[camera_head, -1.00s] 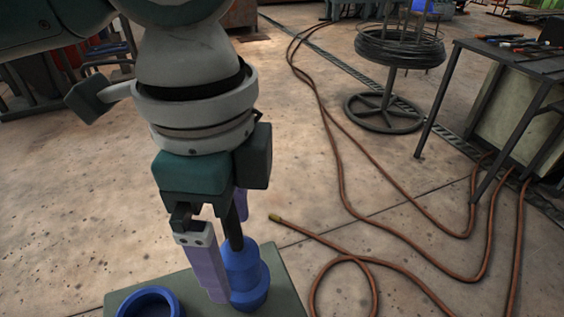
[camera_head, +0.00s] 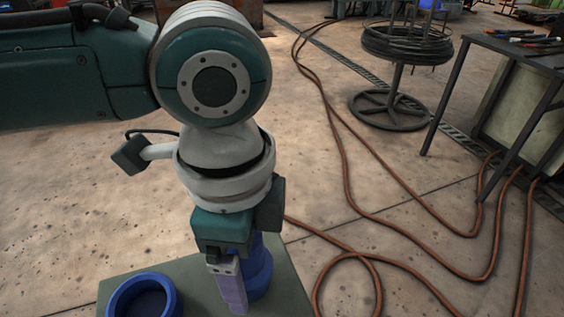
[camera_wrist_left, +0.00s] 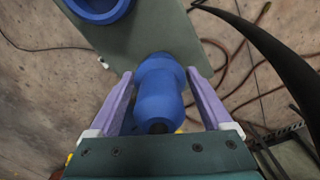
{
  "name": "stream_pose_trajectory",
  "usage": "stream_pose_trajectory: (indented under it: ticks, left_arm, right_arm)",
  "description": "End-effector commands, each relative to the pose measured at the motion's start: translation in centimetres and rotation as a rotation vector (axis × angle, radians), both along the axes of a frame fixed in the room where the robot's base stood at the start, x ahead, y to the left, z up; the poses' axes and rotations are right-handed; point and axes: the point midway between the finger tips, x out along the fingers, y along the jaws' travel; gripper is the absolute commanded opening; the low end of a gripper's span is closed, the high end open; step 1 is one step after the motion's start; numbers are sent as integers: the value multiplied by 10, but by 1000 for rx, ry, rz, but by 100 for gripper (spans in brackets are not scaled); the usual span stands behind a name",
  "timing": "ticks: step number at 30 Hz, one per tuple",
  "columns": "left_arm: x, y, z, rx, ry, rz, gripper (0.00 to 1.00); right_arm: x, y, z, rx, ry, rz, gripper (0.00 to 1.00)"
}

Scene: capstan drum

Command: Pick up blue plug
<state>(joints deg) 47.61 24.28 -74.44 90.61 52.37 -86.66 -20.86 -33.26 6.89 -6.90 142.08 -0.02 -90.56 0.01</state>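The blue plug (camera_head: 257,272) stands on a grey-green board (camera_head: 197,290), partly hidden behind my left gripper (camera_head: 236,300) in the head view. In the left wrist view the plug (camera_wrist_left: 160,88) is rounded and stepped, and lies between the two purple fingers of my left gripper (camera_wrist_left: 160,74). The fingers are apart, one on each side, with a narrow gap to the plug showing on both sides. My right gripper is not in view.
A blue round open cup or socket (camera_head: 172,298) stands on the board left of the plug. Reddish-brown hoses (camera_head: 345,190) run over the floor at the right. A wire-coil stand (camera_head: 390,110) and a metal table (camera_head: 510,55) stand farther back.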

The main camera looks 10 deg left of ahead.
Motion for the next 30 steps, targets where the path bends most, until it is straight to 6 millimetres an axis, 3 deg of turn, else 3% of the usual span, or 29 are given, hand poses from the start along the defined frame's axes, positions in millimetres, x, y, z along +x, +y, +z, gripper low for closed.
stream_pose_trajectory:
  ticks: [2, 21, 30]
  left_arm:
    - [0, 0, 0, 0, 0, 0, 73]
    - [0, 0, 1, -1, -1, 0, 3]
    - [0, 0, 5, -2, -1, 0, 3]
  right_arm:
    - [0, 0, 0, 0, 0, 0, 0]
    - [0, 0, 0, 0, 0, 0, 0]
    - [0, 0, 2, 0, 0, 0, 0]
